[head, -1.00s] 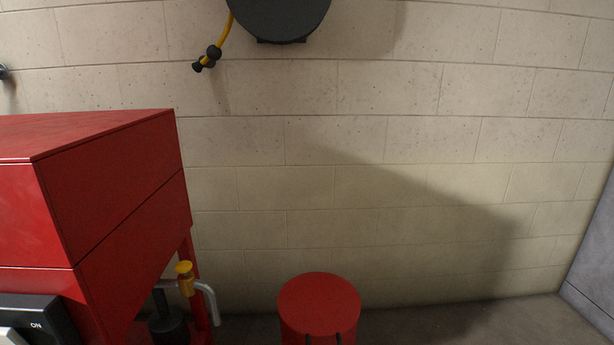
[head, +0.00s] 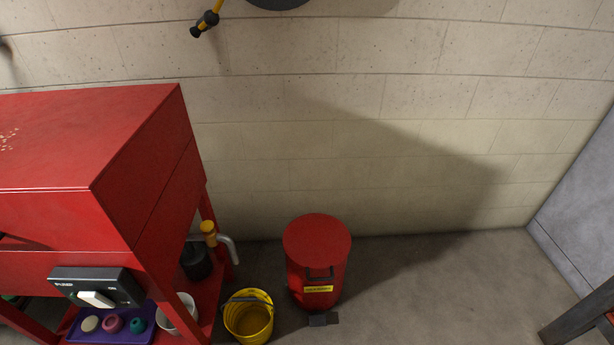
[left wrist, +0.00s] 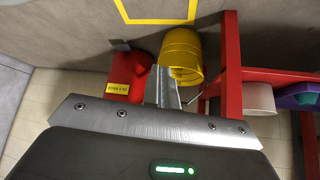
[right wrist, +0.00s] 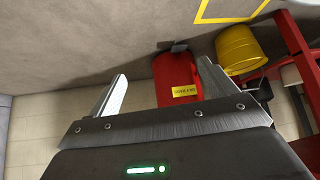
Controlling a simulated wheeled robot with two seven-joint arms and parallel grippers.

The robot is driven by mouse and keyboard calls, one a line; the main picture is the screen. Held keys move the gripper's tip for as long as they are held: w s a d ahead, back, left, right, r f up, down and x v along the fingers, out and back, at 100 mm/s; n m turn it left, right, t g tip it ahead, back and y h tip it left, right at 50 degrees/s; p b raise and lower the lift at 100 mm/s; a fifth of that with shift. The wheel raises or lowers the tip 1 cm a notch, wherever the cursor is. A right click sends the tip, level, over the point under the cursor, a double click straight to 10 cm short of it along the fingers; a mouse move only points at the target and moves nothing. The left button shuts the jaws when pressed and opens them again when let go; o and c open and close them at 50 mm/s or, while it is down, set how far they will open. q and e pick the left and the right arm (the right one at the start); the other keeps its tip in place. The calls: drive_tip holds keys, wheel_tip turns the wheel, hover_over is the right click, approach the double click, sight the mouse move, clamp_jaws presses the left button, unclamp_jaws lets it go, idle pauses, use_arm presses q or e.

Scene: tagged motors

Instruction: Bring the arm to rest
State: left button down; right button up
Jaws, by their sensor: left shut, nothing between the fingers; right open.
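My left gripper (left wrist: 168,88) shows in the left wrist view with its fingers together and nothing between them. My right gripper (right wrist: 160,88) shows in the right wrist view with its two fingers spread apart and empty. Both wrist views look past the grippers toward the floor and wall, with no object touching the fingers. Neither gripper nor arm shows in the head view. No tagged motor is recognisable in any view.
A red cabinet (head: 150,190) with a switch box (head: 97,287) stands at left. A red bin (head: 318,262) with a yellow label and a yellow bucket (head: 249,318) stand on the floor beside it. A purple tray (head: 128,337) holds small items. Floor right of the bin is clear.

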use_arm(q)
drive_tip(key=s+a+f+g+y+p, duration=0.1)
drive_tip(key=s+a+g+p, duration=0.1)
drive_tip(key=s, duration=0.8)
drive_tip(key=s+a+f+g+y+p, duration=0.1)
drive_tip(key=s+a+g+p, duration=0.2)
drive_tip(key=s, duration=0.7)
drive_tip(key=shift+a+f+g, duration=0.35)
drive_tip(key=shift+a+g, duration=0.35)
drive_tip(key=shift+a, duration=0.45)
use_arm(e)
drive_tip(key=s+d+f+g+h, duration=0.1)
drive_tip(key=s+d+g, duration=0.2)
drive_tip(key=s, duration=0.7)
drive_tip(key=s+d+f+g+h, duration=0.1)
drive_tip(key=s+d+g, duration=0.2)
drive_tip(key=s, duration=0.7)
drive_tip(key=shift+d+f, duration=0.35)
drive_tip(key=shift+d, duration=0.3)
